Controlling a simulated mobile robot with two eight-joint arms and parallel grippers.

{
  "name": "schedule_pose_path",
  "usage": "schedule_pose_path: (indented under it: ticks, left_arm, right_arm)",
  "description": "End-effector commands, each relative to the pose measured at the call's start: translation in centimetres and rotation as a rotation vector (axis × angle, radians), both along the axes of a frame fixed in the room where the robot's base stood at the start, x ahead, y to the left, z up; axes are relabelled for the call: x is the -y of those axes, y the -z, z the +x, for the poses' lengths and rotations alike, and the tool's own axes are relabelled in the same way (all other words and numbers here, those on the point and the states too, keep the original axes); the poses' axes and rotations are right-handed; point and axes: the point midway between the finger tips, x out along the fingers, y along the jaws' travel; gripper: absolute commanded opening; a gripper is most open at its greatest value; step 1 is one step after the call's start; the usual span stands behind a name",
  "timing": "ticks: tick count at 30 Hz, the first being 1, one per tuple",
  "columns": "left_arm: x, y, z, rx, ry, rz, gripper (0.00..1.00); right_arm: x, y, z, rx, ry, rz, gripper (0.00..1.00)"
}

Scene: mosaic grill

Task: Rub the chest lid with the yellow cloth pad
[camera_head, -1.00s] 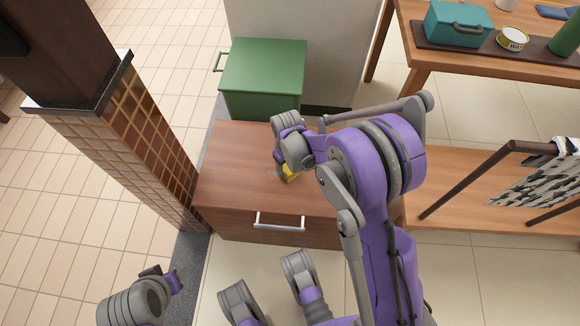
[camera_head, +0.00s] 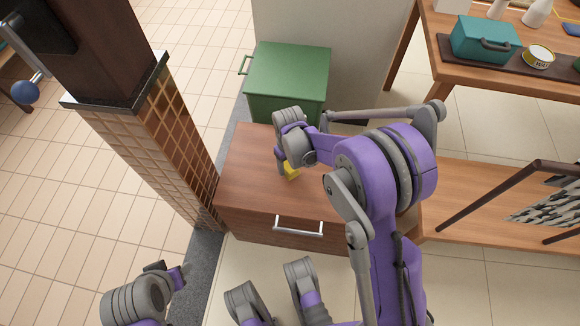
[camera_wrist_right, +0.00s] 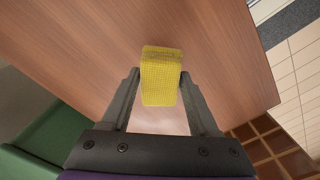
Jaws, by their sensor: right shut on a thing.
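The wooden chest (camera_head: 250,180) stands in the middle of the head view, with a brown lid and a silver handle (camera_head: 299,226) on its front. The yellow cloth pad (camera_head: 292,172) shows partly behind my right wrist, at the lid. In the right wrist view the pad (camera_wrist_right: 161,76) sits between the fingertips, over the brown lid (camera_wrist_right: 90,50). My right gripper (camera_wrist_right: 160,82) is shut on the pad. I cannot tell whether the pad touches the lid. My left gripper (camera_head: 172,275) shows partly at the lower left, away from the chest; its jaws are not clear.
A green box (camera_head: 287,75) with a side handle stands behind the chest. A tiled brick pillar (camera_head: 165,135) is close on the left. A wooden bench (camera_head: 470,195) adjoins on the right.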

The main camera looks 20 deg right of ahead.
Motion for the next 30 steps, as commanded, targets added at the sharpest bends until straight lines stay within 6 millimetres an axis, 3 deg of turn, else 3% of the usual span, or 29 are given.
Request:
schedule_pose_path:
  ticks: [15,30]
  left_arm:
    - [0.0,-3.4,-0.4,0.011,0.0,0.0,0.5]
    - [0.0,-3.4,-0.4,0.011,0.0,0.0,0.5]
  right_arm:
    - [-0.4,-4.7,-0.1,0.001,0.001,0.0,0.0]
    - [-0.4,-4.8,-0.1,0.0,0.001,0.0,0.0]
